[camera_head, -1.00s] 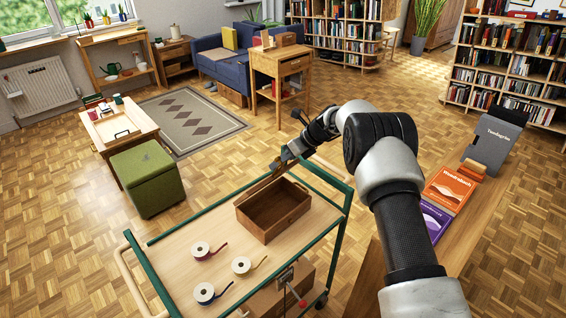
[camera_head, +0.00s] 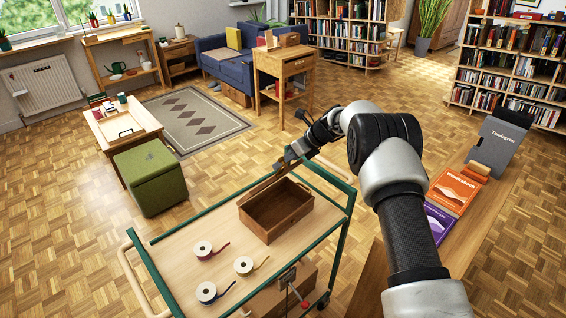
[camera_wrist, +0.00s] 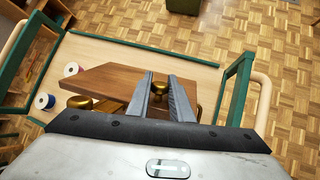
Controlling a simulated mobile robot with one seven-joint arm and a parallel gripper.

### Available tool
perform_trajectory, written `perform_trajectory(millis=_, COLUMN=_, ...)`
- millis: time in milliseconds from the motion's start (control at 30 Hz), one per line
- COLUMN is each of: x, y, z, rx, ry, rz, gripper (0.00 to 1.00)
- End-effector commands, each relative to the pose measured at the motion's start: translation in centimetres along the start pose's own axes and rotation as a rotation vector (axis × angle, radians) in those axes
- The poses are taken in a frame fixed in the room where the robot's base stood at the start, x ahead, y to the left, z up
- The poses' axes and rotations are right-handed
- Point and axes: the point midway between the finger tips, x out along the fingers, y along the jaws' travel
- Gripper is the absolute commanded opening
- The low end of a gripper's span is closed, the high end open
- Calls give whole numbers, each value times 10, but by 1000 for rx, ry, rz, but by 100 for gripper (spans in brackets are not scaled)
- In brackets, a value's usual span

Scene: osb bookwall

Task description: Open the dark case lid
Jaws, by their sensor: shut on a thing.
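The dark case (camera_head: 272,222) is a brown wooden box on the trolley's top, and the head view looks into its empty inside. Its lid (camera_head: 262,186) stands raised along the far side, seen nearly edge-on. In the wrist view the lid (camera_wrist: 118,78) is a brown panel with a brass knob (camera_wrist: 159,88) between my fingers. My gripper (camera_wrist: 162,84) is shut on this knob. In the head view my gripper (camera_head: 292,157) is at the lid's upper right end. The exact finger contact is hard to see.
The green-framed trolley (camera_head: 173,241) also carries several tape rolls, one of them white and dark (camera_head: 206,292). Its raised green rail stands close to the right of my gripper. A green stool (camera_head: 150,178) is to the left. Books lie on a bench (camera_head: 480,225) at right.

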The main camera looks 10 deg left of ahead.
Motion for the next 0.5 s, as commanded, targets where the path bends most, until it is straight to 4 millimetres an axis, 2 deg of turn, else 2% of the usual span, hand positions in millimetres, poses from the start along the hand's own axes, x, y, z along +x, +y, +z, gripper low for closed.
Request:
perform_trajectory(millis=67, x=-2, y=0, z=4, rx=-1, ry=-6, rz=-1, gripper=0)
perform_trajectory(millis=100, x=-2, y=0, z=4, rx=-1, ry=-6, rz=-1, gripper=23)
perform_trajectory(millis=200, x=-1, y=0, z=3, rx=-1, ry=-5, rz=-1, gripper=38)
perform_trajectory(millis=500, x=-2, y=0, z=1, rx=0, ry=-2, rz=-1, gripper=38)
